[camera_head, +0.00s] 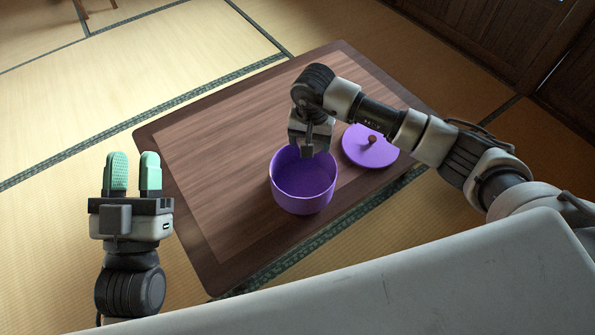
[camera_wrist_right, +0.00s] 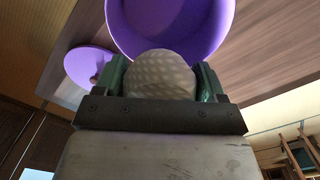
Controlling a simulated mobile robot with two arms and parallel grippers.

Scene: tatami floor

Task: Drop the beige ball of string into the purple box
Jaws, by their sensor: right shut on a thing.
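The purple box (camera_head: 304,194) is a round, open tub standing on the low wooden table, and its inside looks empty. My right gripper (camera_head: 309,150) hangs over its far rim, pointing down; its fingers are mostly hidden in the head view. In the right wrist view, my right gripper (camera_wrist_right: 160,84) is shut on the beige ball of string (camera_wrist_right: 158,75), with green finger pads at both sides. The purple box (camera_wrist_right: 170,28) lies just beyond the ball there. The ball is not visible in the head view. My left gripper (camera_head: 132,174) is open and empty, left of the table.
The purple lid (camera_head: 362,152) with a brown knob lies on the table (camera_head: 220,165) right of the box, beneath my right arm. The table's left part is clear. Tatami floor surrounds the table.

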